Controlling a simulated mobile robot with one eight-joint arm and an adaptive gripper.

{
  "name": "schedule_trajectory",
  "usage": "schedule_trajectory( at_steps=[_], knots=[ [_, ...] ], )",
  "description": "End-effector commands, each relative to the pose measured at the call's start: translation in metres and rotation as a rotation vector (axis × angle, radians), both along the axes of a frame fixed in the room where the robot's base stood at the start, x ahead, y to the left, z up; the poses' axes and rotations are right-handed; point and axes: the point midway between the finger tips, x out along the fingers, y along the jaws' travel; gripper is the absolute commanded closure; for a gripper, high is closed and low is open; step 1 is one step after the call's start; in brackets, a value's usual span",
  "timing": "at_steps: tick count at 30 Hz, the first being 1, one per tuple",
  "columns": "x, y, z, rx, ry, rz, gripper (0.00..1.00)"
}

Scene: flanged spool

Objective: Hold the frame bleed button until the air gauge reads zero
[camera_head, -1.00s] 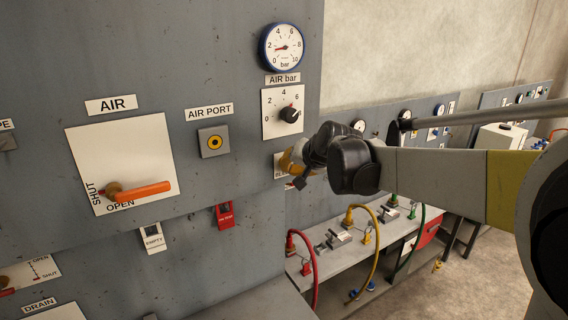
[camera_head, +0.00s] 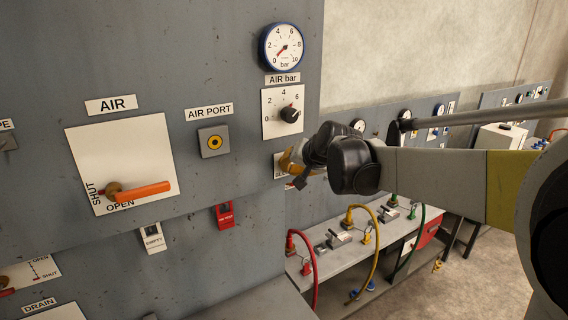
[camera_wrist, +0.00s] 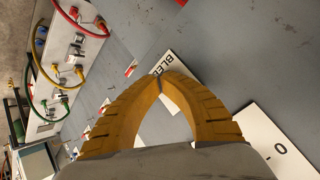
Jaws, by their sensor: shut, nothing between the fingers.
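The air gauge (camera_head: 282,47) is a round white dial with a blue rim above the "AIR bar" label. Its needle points down-left, at or close to 0. The bleed plate (camera_head: 279,170) is a white plate low at the panel's right edge, partly covered by my gripper (camera_head: 286,161).
A black knob (camera_head: 290,114) on a numbered plate sits above my gripper. An air port (camera_head: 214,142) and an orange AIR handle (camera_head: 142,189), lying horizontal, are to the left. A bench with coloured hoses (camera_head: 362,250) stands beyond, right of the panel edge.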

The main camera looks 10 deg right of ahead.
Motion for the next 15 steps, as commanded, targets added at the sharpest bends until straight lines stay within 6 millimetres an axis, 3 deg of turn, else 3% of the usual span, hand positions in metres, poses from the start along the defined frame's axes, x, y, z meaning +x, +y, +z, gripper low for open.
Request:
schedule_trajectory(
  at_steps=[15],
  knots=[
    [-0.015,-0.005,0.000,0.000,0.000,0.000,1.00]
  ],
)
